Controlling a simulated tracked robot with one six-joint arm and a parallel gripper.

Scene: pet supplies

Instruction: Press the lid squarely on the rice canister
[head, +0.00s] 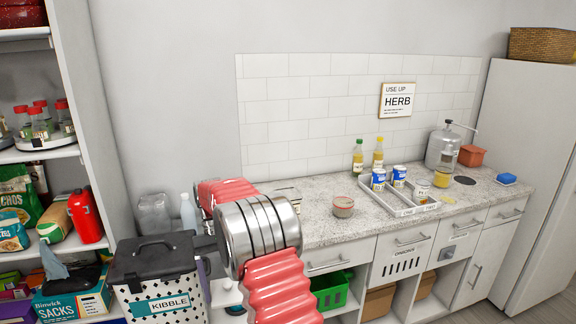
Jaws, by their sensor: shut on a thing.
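My arm, with red ribbed sleeves and a banded metal joint, fills the lower middle of the head view. It covers the left end of the counter. My gripper is not visible; the arm's far end is lost behind its own joint and sleeve. No container shows a readable rice label. A short round tin (343,207) with a reddish band stands on the counter right of my arm. A pale container (288,193) is partly hidden behind the metal joint. I cannot tell whether either is the rice canister. No loose lid can be made out.
The speckled counter (322,228) is clear around the short tin. A KIBBLE bin (156,274) and a filled shelf unit stand left.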

